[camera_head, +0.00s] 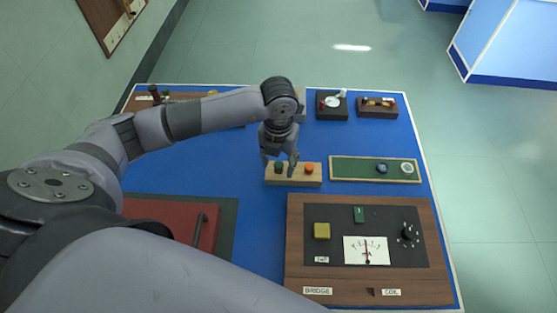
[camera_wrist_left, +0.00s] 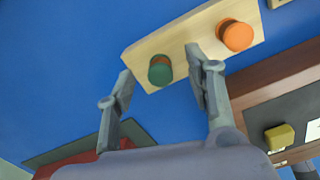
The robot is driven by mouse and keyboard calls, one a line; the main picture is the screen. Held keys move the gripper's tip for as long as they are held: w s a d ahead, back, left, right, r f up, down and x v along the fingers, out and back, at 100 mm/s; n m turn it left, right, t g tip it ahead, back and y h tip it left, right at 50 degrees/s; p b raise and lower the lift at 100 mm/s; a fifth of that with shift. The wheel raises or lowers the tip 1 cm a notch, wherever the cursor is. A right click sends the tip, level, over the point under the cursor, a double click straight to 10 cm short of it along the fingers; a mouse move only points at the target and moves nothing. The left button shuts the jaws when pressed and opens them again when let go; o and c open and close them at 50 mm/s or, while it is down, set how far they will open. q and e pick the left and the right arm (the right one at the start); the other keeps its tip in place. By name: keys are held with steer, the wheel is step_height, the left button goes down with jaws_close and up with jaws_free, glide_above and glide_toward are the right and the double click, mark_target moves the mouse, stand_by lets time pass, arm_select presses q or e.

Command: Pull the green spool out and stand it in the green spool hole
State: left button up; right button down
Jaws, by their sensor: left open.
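A dark green spool (camera_head: 279,167) stands in a pale wooden block (camera_head: 293,181), left of an orange spool (camera_head: 309,168). My left gripper (camera_head: 279,162) points down at the block from its far side. In the left wrist view, its open fingers (camera_wrist_left: 160,65) lie on either side of the green spool (camera_wrist_left: 160,70), with visible gaps and nothing held. The right finger is between the green spool and the orange spool (camera_wrist_left: 236,35). I cannot make out a green spool hole in these views.
A green tray (camera_head: 345,169) with two round pieces lies right of the block. A wooden meter panel (camera_head: 295,240) is in front, and a red panel with a handle (camera_head: 175,216) is at left. Small dark stands (camera_head: 331,112) are behind. Blue tabletop is bare around the block.

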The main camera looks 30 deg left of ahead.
arm_select(q)
steer(key=shift+o, duration=1)
step_height(320, 180, up, 12)
